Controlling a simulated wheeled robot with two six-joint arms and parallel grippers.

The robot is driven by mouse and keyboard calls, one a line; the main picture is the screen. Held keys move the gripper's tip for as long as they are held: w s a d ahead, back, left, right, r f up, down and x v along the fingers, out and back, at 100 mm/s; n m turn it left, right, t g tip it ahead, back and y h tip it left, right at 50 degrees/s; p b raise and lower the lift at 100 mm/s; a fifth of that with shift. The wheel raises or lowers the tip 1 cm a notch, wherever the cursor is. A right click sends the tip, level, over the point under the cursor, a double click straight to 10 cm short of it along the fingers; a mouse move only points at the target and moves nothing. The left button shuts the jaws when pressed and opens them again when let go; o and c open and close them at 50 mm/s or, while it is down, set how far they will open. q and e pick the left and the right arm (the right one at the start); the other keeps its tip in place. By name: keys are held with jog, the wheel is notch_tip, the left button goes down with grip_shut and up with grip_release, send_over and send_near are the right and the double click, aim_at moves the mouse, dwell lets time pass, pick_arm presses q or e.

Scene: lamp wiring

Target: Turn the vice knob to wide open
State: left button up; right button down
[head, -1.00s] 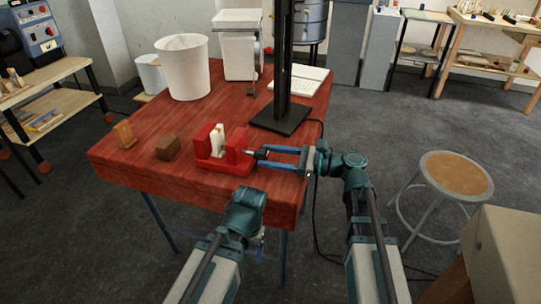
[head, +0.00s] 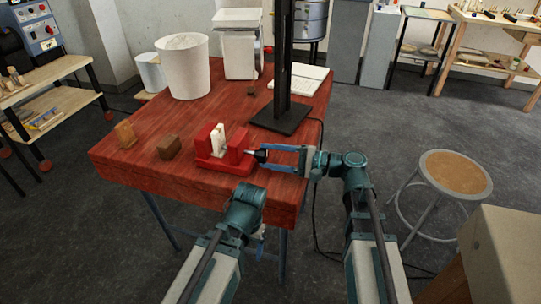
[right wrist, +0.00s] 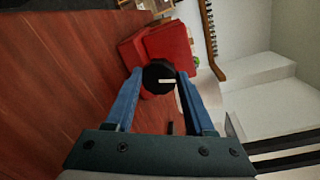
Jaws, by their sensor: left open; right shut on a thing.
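The red vice (head: 209,162) stands near the front edge of the red-brown table. A white piece (head: 217,140) sits upright between its jaws. The black vice knob (head: 261,155) is on the vice's right side. My right gripper (head: 268,156) reaches in from the right and is shut on the knob. In the right wrist view the black knob (right wrist: 155,74) sits between the blue fingertips, with a white mark lying nearly level on its face. The red vice (right wrist: 170,45) is behind it. My left gripper (head: 261,244) hangs low in front of the table, mostly hidden by its wrist.
A brown block (head: 168,147) and a tan wooden piece (head: 126,134) are left of the vice. A black post on a base (head: 281,118) stands behind it. A white bin (head: 183,67) is at the back left. A stool (head: 455,172) stands to the right.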

jog(key=shift+n, duration=1.4)
jog(key=shift+s, duration=0.1)
jog(key=shift+c, duration=1.3)
grip_release()
jog(key=shift+d, duration=0.1)
jog(key=p+v, duration=0.1)
jog(key=v, duration=1.2)
jog(key=shift+s+d, duration=0.2)
jog(key=shift+d, duration=0.1)
jog(key=shift+a, duration=0.1)
jog(key=b+x, duration=0.1)
jog(key=x, duration=1.2)
jog(key=shift+w+a, duration=0.25)
jog(key=shift+a, duration=0.05)
